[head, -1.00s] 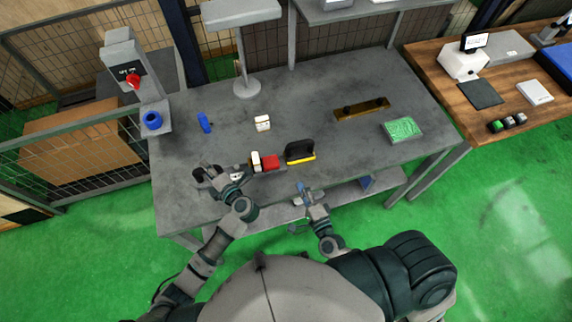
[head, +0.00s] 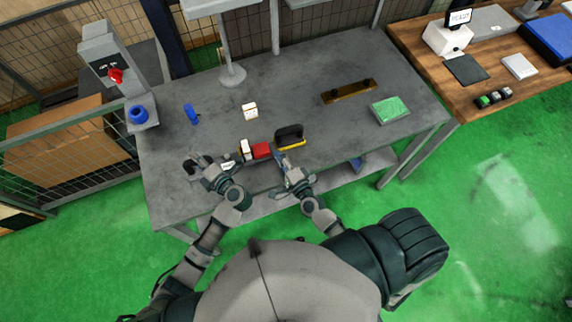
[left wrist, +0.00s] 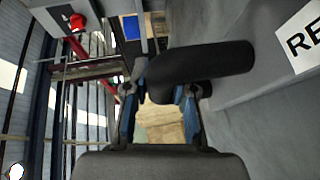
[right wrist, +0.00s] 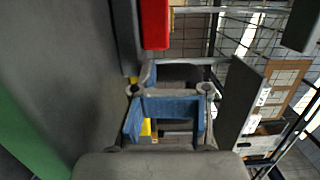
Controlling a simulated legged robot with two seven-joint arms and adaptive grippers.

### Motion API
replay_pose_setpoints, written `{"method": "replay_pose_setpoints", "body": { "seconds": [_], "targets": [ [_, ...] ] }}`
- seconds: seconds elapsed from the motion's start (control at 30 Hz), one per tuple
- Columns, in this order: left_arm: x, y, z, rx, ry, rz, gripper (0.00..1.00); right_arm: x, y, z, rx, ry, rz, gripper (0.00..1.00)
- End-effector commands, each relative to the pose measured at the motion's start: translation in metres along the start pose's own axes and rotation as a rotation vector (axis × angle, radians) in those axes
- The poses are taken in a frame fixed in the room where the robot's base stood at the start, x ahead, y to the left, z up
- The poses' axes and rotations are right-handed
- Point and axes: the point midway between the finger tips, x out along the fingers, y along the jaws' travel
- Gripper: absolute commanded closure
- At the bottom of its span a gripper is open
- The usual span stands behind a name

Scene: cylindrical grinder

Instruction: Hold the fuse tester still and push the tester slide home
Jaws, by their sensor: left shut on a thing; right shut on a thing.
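The fuse tester (head: 229,163) is a low grey body with a white label at the bench's front edge. A white upright part (head: 245,149) and the red slide (head: 261,151) stand at its right end. My left gripper (head: 203,168) is shut on the tester's black curved handle (left wrist: 205,70), and lettering shows beside it in the left wrist view. My right gripper (head: 284,161) is right of and nearer me than the red slide, apparently apart from it. In the right wrist view its blue-padded fingers (right wrist: 168,118) are close together; what they grip is unclear. Red (right wrist: 155,24) shows ahead of them.
A black-handled yellow block (head: 290,138) stands just behind my right gripper. A white block (head: 250,110), a blue part (head: 191,114), a brown bar (head: 348,91) and a green pad (head: 390,109) lie farther off. The bench between them is clear.

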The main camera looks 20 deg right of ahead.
Motion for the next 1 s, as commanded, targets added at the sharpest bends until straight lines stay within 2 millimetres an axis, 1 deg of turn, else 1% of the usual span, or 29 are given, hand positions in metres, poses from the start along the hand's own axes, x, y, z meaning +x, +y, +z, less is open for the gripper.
{"method": "replay_pose_setpoints", "body": {
  "seconds": [0.03,0.2,0.57,0.8,1.0],
  "targets": [
    [-0.001,-0.007,0.0,0.007,-0.002,-0.013,1.0,0.007,0.0,0.0,0.001,0.001,-0.001,1.0],
    [-0.001,-0.007,0.0,0.008,-0.003,-0.013,1.0,0.019,0.001,0.0,0.001,0.0,0.001,1.0],
    [-0.002,-0.007,0.001,0.008,-0.004,-0.014,1.0,0.02,0.002,0.001,0.001,-0.001,0.003,1.0],
    [-0.002,-0.008,0.001,0.008,-0.004,-0.014,1.0,0.025,0.003,0.021,0.002,-0.003,0.004,1.0],
    [-0.002,-0.007,0.001,0.008,-0.006,-0.014,1.0,0.024,0.003,0.022,0.002,-0.006,0.006,1.0]
  ]
}}
